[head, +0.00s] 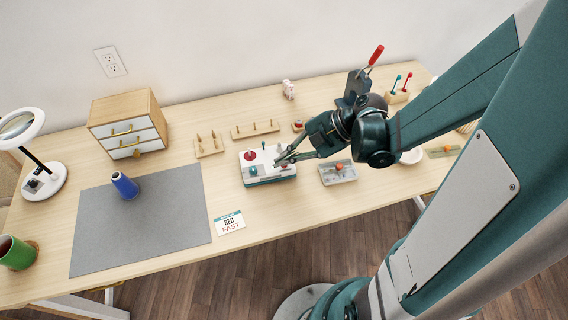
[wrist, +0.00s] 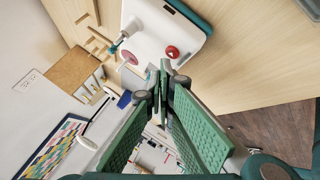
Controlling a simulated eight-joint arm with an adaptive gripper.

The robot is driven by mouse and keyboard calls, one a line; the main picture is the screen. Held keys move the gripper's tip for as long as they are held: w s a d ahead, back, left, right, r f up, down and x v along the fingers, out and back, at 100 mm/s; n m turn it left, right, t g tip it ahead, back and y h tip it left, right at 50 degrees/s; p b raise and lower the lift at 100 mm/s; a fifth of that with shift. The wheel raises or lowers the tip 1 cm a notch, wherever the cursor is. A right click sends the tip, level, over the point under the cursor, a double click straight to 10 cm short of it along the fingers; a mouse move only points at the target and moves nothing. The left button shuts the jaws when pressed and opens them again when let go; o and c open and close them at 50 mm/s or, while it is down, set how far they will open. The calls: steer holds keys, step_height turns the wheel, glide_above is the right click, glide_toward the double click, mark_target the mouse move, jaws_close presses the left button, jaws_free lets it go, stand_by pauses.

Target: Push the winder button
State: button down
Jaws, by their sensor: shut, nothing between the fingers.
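The winder (head: 268,180) is a white-topped box with a teal base, standing mid-table in the head view. Its white top also shows in the wrist view (wrist: 165,22). A round red button with a white mark (wrist: 172,52) sits on that top near my fingertips in the wrist view. In the head view I cannot make this button out clearly beside my fingers. My gripper (head: 281,161) is shut and empty over the winder's right part. Its fingertips (wrist: 160,68) appear just below the button in the wrist view; I cannot tell whether they touch it.
A grey tray (head: 338,176) with an orange item lies right of the winder. Wooden peg racks (head: 255,130) stand behind it. A printed card (head: 229,223) lies front left. A grey mat (head: 160,225) with a blue spool (head: 125,186) covers the table's left. A drawer box (head: 127,127) stands behind.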

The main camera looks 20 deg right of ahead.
steer(key=shift+f+b, duration=0.4)
steer(key=shift+f, duration=0.2)
stand_by(0.6)
steer(key=shift+r, duration=0.15)
steer(key=shift+r+p, duration=0.45)
steer(key=shift+r, duration=0.05)
stand_by(0.3)
step_height(320, 180, up, 6)
steer(key=p, duration=0.4)
stand_by(0.4)
stand_by(0.7)
